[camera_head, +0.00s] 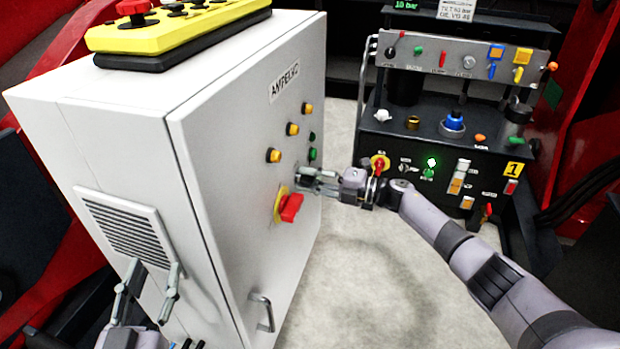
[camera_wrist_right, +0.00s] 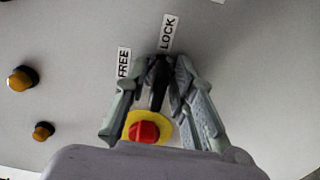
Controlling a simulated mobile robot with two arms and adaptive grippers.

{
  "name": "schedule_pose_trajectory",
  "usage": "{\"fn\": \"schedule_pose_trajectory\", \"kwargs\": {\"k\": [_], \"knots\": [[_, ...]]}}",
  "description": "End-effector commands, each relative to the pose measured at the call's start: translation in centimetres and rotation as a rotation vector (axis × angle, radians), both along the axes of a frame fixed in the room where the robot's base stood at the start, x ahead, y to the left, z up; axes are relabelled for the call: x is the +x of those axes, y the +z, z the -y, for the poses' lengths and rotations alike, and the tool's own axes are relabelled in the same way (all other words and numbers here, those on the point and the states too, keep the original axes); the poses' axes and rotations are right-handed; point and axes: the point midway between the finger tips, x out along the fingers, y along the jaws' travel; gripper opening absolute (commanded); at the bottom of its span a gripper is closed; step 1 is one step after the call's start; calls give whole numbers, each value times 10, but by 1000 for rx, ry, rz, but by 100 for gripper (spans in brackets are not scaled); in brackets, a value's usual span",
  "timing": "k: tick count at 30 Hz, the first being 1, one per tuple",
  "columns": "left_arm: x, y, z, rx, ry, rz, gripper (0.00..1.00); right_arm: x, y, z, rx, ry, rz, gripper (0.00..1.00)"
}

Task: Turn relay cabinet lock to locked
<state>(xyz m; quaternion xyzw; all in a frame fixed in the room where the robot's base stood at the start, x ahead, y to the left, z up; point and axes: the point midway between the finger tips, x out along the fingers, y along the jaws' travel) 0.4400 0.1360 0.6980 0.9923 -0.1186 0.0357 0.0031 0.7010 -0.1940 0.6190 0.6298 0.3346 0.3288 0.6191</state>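The light grey relay cabinet (camera_head: 235,150) fills the left of the head view. In the right wrist view, a dark lock handle (camera_wrist_right: 158,82) shows on its panel, below the white labels FREE (camera_wrist_right: 123,63) and LOCK (camera_wrist_right: 167,34). The handle's upper end lies nearer LOCK. My right gripper (camera_wrist_right: 168,68) has its fingers on either side of the handle; whether they press on it I cannot tell. In the head view, my right gripper (camera_head: 314,180) is at the panel and mostly hides the lock. My left gripper (camera_head: 148,280) is open and empty in front of the cabinet's vent.
A red rotary switch on a yellow plate (camera_head: 289,208) sits just below my right gripper. Several yellow buttons (camera_head: 292,129) and a handle (camera_head: 263,312) are on the panel. A black control console (camera_head: 440,140) stands to the right. Bare floor (camera_head: 350,270) lies between.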

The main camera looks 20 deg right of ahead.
Motion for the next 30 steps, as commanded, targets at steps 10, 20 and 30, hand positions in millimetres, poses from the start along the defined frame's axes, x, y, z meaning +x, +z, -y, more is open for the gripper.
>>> {"fn": "schedule_pose_trajectory", "kwargs": {"k": [10, 20, 30], "knots": [[0, 0, 0, 0, 0, 0, 40, 0, 0, 0, -1, 1, 1, 31], [0, 0, 0, 0, 0, 0, 40, -25, -2, 38, -3, -2, -1, 31], [0, 0, 0, 0, 0, 0, 40, -60, -1, 89, -1, 0, 0, 31]]}}
